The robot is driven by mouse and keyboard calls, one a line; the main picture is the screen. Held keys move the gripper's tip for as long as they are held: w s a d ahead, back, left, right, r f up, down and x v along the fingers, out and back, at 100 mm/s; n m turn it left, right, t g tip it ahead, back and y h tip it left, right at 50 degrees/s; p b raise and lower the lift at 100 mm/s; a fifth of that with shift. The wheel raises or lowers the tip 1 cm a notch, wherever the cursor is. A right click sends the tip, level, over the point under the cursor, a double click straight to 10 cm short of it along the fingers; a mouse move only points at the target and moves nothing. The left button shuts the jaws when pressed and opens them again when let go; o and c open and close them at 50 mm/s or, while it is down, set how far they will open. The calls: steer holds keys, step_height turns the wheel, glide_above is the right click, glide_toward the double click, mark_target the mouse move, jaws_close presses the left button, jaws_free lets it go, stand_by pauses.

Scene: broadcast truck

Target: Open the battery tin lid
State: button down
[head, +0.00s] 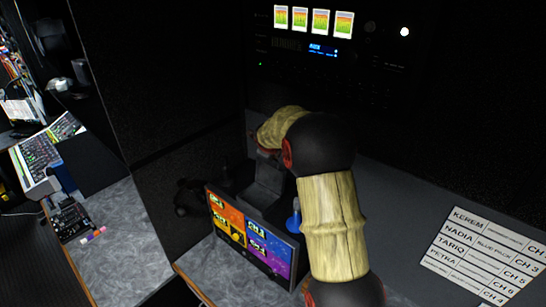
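I cannot make out the battery tin or its lid in the head view. My arm reaches up from the bottom, bends over and points down behind a small monitor (252,240). The dark grey body of my gripper (264,184) shows just above the monitor's top edge. Its fingertips are hidden behind the monitor, so I cannot see whether they are open or touch anything.
A blue object (294,222) stands between the monitor and my arm, partly hidden. A dark rounded object (187,197) sits left of the monitor. A name sheet (485,257) is at the right. A lit equipment rack (325,50) is behind. Another desk (125,240) is at the left.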

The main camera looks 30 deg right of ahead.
steer(key=shift+w+d+r, duration=0.15)
steer(key=shift+w+r, duration=0.1)
steer(key=shift+r, duration=0.3)
steer(key=c, duration=2.3)
jaws_free()
steer(key=o, duration=0.3)
steer(key=shift+s+f, duration=0.15)
steer(key=shift+f, duration=0.25)
steer(key=shift+o, duration=0.2)
steer(key=v, duration=1.2)
steer(key=shift+c, duration=0.5)
